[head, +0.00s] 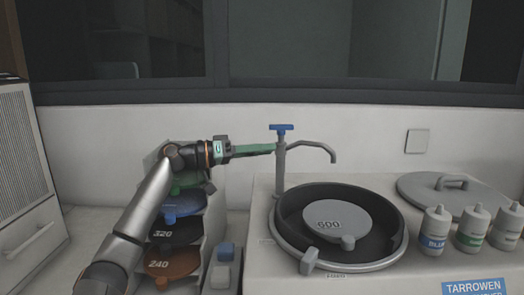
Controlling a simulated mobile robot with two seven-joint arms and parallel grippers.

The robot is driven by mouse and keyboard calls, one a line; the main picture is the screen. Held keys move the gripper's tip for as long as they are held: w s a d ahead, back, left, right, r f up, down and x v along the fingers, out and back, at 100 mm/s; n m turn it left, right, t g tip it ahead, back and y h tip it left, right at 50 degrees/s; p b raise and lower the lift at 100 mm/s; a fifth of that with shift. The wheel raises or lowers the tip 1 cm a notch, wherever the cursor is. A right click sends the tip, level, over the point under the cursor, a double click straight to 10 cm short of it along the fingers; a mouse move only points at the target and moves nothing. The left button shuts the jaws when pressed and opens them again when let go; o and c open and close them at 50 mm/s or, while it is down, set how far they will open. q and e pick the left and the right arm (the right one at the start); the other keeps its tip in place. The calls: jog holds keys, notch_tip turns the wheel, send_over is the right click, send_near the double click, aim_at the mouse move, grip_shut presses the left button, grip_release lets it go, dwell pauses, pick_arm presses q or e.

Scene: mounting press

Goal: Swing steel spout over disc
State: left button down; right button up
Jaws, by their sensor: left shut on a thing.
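The steel spout (314,144) is a post with a blue tap handle (282,128) on top and a curved pipe that points right, its tip bent down. The post stands at the back left of a black bowl (384,238). A grey disc (338,215) marked 600 lies in the bowl. The spout's tip shows above the bowl's far rim, higher than the disc; its exact depth is hard to tell. My left gripper (270,149) reaches in from the left, with long green fingers shut on the spout at its post, just below the handle. My right gripper is not in view.
A rack with coloured discs (172,263), marked 320 and 240 among others, stands below my left arm. A grey round lid (485,190) lies right of the bowl. Several bottles (434,230) stand at the right front. A wall (370,140) is close behind.

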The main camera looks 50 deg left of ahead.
pick_arm(q)
jog(key=c, duration=0.7)
grip_release()
jog(key=shift+o, duration=0.2)
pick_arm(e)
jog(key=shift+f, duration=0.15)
pick_arm(q)
jog(key=shift+s+a+f, duration=0.1)
jog(key=shift+s+a, duration=0.05)
jog(key=shift+s, duration=0.2)
jog(key=b+v, duration=0.3)
jog(key=v, duration=0.8)
jog(key=shift+s, duration=0.3)
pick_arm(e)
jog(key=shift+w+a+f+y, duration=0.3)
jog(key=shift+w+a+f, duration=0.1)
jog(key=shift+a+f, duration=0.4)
pick_arm(q)
jog(key=shift+a, duration=0.1)
